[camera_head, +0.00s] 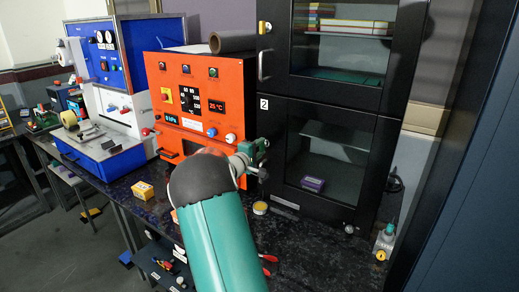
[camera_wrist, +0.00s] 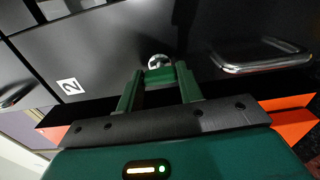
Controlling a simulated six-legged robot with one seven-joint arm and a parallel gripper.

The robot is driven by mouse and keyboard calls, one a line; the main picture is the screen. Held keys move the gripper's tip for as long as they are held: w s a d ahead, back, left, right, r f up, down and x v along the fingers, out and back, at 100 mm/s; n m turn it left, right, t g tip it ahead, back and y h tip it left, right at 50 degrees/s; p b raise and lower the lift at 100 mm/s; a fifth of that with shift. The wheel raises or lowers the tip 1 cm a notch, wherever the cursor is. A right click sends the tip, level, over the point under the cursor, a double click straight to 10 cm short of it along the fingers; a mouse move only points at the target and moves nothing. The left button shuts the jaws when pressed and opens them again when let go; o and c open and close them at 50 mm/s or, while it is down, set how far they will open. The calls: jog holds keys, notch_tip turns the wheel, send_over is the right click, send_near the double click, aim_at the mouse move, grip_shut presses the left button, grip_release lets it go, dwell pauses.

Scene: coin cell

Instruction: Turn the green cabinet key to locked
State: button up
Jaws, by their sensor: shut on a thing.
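The black cabinet (camera_head: 276,135) stands right of the orange machine. Its number 2 label also shows in the wrist view (camera_wrist: 70,86). In the wrist view the green key (camera_wrist: 159,76) sits at a round silver lock (camera_wrist: 160,61) on the black front. My gripper (camera_wrist: 160,88) has its two green fingers on either side of the key's green head and is shut on it. In the head view my gripper (camera_head: 257,153) is at the left edge of the cabinet, and my arm and gripper hide the key there. I cannot tell which lock position the key is at.
A silver handle (camera_wrist: 264,57) is close to the right of my gripper in the wrist view. The orange machine (camera_head: 206,76) stands close on the left. A yellow box (camera_head: 142,191), a small round tin (camera_head: 260,208) and a bottle (camera_head: 384,240) stand on the dark counter (camera_head: 325,245).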

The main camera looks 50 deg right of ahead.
jog(key=shift+m, duration=0.3)
jog(key=o, duration=1)
jog(key=a, duration=0.4)
jog(key=s+a, duration=0.1)
jog(key=a, duration=0.8)
jog(key=shift+s+a, duration=0.15)
jog(key=shift+a, duration=0.25)
